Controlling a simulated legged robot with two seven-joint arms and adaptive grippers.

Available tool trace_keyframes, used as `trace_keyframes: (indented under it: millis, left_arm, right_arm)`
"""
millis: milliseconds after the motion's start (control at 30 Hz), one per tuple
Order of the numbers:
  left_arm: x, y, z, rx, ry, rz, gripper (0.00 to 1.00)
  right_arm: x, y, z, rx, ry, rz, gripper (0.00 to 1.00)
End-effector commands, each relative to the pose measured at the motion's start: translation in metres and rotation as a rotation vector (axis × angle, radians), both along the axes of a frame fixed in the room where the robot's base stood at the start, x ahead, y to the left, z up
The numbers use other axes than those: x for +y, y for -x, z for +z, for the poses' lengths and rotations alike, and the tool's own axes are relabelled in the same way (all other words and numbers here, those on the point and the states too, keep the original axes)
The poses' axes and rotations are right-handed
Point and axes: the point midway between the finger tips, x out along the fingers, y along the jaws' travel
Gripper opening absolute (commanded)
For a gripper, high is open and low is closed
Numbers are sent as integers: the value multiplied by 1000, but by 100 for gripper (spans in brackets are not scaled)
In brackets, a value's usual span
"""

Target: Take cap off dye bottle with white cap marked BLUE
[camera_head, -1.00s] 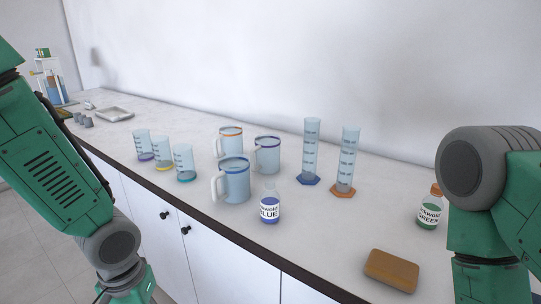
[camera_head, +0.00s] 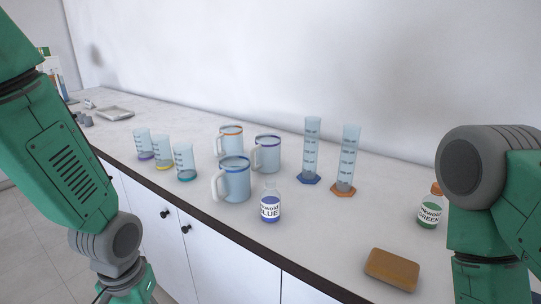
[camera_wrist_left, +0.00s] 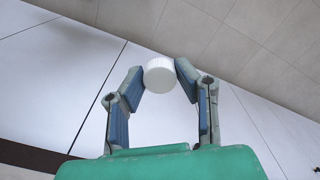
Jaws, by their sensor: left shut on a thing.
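The dye bottle marked BLUE (camera_head: 270,207) stands upright near the counter's front edge in the head view. It holds blue dye and its neck shows no cap. In the left wrist view a white ribbed cap (camera_wrist_left: 159,75) sits between the fingertips of my left gripper (camera_wrist_left: 160,76), which is shut on it. The cap is apart from the bottle, in front of the cabinet doors. In the head view the left fingers are out of frame below my left arm. My right gripper is not in view; only the right arm shows.
A green dye bottle with an orange cap (camera_head: 430,206) and a tan sponge-like block (camera_head: 392,269) are at the right. Several jugs, including one close beside the blue bottle (camera_head: 234,179), small beakers (camera_head: 163,153) and two tall cylinders (camera_head: 347,160) stand on the counter (camera_head: 330,235).

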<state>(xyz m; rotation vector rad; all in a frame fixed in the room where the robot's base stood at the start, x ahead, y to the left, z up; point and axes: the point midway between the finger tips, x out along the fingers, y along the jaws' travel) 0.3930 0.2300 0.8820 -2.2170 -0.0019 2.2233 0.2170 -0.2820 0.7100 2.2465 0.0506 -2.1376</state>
Motion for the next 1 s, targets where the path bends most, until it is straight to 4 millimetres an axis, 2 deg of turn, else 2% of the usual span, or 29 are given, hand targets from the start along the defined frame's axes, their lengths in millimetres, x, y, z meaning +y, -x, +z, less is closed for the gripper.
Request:
trace_keyframes:
  millis: [467,633,767,1000]
  left_arm:
    - [0,0,0,0,0,0,0]
    - [-9,-3,7,-3,0,-40,0]
    - [-30,-10,22,-5,0,-135,0]
    - [-87,-26,62,-4,1,-390,0]
  right_arm:
    - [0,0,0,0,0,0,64]
    - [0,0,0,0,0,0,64]
    - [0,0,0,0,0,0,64]
    - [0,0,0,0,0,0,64]
